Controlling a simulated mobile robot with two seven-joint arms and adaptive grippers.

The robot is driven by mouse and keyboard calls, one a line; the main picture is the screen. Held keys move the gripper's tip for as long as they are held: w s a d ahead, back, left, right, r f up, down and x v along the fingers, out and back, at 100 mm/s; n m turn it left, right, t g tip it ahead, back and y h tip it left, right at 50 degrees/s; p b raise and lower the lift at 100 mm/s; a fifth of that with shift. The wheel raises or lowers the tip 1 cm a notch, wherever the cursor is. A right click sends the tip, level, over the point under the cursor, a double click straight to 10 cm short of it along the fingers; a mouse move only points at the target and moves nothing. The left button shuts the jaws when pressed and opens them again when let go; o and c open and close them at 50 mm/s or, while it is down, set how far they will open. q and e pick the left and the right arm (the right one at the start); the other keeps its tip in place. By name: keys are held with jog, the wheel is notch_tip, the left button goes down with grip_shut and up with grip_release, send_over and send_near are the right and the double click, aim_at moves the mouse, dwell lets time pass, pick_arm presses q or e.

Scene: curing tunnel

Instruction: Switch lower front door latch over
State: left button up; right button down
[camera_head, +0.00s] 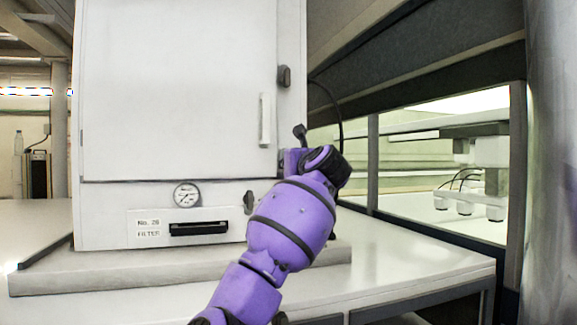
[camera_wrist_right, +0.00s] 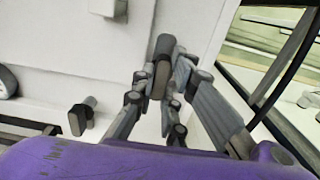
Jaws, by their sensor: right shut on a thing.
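The white cabinet door (camera_head: 180,90) is closed flat against the cabinet front. The lower front door latch, a dark lever (camera_wrist_right: 165,45), shows in the right wrist view near the cabinet's right edge. My right gripper (camera_wrist_right: 160,83) is shut on it, with a finger on either side; the lever's upper end sticks out beyond the fingers. In the head view my purple right arm hides the gripper's grip and most of this latch. The upper dark latch (camera_head: 284,76) stands upright at the door's right edge. My left gripper is not in view.
A white door handle (camera_head: 265,120) is left of the upper latch. Below the door are a round gauge (camera_head: 186,194), a dark knob (camera_head: 249,202) and a black filter drawer handle (camera_head: 198,229). A black cable (camera_head: 336,100) hangs right of the cabinet. The white bench (camera_head: 400,255) is clear at right.

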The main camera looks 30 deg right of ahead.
jog(key=shift+n, duration=0.4)
jog(key=shift+f+n, duration=0.1)
jog(key=shift+n, duration=8.7)
jog(key=c, duration=1.9)
grip_release()
jog(key=shift+o, duration=0.7)
jog(key=shift+a, duration=0.1)
